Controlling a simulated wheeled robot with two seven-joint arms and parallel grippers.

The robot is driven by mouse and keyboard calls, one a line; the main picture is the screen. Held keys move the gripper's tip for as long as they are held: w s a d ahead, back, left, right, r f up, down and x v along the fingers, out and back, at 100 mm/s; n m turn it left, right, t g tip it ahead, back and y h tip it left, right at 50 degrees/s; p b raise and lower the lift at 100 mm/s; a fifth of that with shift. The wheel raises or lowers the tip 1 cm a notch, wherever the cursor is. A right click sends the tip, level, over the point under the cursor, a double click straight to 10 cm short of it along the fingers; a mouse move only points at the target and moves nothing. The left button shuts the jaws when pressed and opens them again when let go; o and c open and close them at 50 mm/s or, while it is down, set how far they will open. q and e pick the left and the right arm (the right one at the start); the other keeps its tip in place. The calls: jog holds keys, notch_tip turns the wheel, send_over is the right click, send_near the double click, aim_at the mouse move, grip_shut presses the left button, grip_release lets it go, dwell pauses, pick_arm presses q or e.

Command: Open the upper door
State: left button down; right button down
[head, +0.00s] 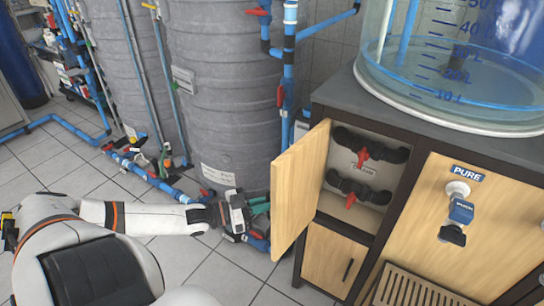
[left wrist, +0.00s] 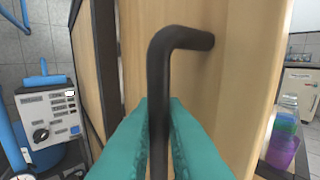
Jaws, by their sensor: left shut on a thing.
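The upper door (head: 300,185) is a light wood panel on the left part of the dark-framed cabinet (head: 340,100). It stands swung out from the frame, and the opening behind it shows. My left gripper (head: 262,208) is at the outer side of this door in the head view. In the left wrist view its teal fingers (left wrist: 158,125) are on both sides of the black bent door handle (left wrist: 158,75), shut on it. The handle is hidden in the head view. My right gripper is in neither view.
Black pipes with red valves (head: 364,156) sit inside the opening. A lower door (head: 328,262) is closed beneath it. A clear tank (head: 455,75) stands on top. A blue tap (head: 461,211) juts from the right panel. Grey tanks (head: 225,100) and blue pipes stand behind my left arm.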

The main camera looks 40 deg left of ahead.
pick_arm(q)
jog(key=shift+w+a+r, duration=0.1)
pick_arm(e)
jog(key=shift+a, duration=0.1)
pick_arm(q)
jog(key=c, duration=1.5)
grip_release()
jog(key=shift+c, duration=0.2)
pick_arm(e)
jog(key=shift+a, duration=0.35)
